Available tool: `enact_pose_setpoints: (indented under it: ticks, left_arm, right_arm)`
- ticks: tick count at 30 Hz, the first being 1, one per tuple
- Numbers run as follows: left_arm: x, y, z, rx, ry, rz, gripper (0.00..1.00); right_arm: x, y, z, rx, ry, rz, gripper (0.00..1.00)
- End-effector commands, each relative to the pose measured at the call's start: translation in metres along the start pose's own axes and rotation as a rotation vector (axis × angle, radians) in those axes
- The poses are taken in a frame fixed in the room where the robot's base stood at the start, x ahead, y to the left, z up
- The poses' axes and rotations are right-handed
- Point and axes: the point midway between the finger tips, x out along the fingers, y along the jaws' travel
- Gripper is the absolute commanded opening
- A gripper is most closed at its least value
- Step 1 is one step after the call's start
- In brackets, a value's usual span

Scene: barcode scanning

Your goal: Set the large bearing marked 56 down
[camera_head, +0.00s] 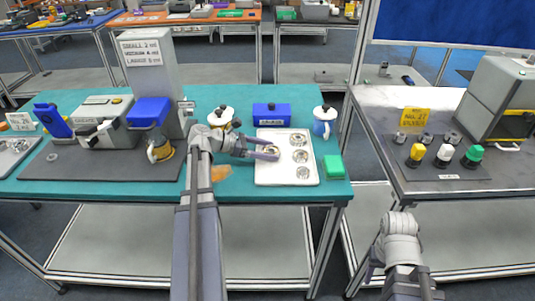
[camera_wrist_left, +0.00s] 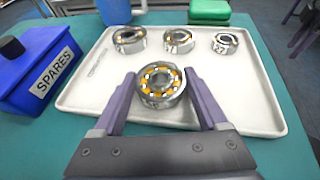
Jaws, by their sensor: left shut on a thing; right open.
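My left gripper (camera_head: 276,152) is over the left part of the white tray (camera_head: 268,178). Its two fingers are shut on a bearing (camera_wrist_left: 161,84), a metal ring with an orange-yellow cage and a small marking I cannot read surely. Three other bearings lie farther along the tray: one (camera_wrist_left: 130,40) at left, one (camera_wrist_left: 178,40) in the middle, one (camera_wrist_left: 225,43) at right. My right arm shows at the lower right in the head view, but its fingertips are not visible.
A blue SPARES box (camera_wrist_left: 40,70) stands beside the tray. A green block (camera_head: 333,165) and a blue mug (camera_head: 322,124) are at its far side. A scanner station (camera_head: 152,85) stands on the left. The tray's near corner is bare.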

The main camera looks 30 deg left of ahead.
Motion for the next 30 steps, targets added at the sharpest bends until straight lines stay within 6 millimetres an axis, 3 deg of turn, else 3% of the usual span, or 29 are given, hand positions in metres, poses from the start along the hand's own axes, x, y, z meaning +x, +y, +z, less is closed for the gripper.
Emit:
enact_pose_setpoints:
  ticks: [7, 8, 14, 23, 30]
  left_arm:
    - [0.001, 0.000, -0.003, 0.000, -0.001, 0.000, 0.01]
    - [0.001, 0.000, -0.003, 0.000, 0.000, 0.000, 0.77]
    - [0.001, 0.000, -0.002, 0.000, 0.000, 0.000, 0.99]
    - [-0.001, 0.000, 0.002, 0.000, 0.000, 0.000, 1.00]
    - [-0.037, 0.001, 0.004, -0.001, 0.000, 0.002, 1.00]
  right_arm:
    - [0.003, 0.000, 0.000, 0.000, 0.000, 0.000, 0.50]
    - [0.003, 0.000, 0.000, 0.000, 0.000, 0.000, 0.50]
    - [0.002, 0.000, 0.000, 0.000, 0.000, 0.000, 0.50]
    - [-0.002, 0.000, 0.000, 0.000, 0.000, 0.000, 0.50]
    - [-0.018, 0.002, 0.001, 0.000, 0.000, 0.000, 0.50]
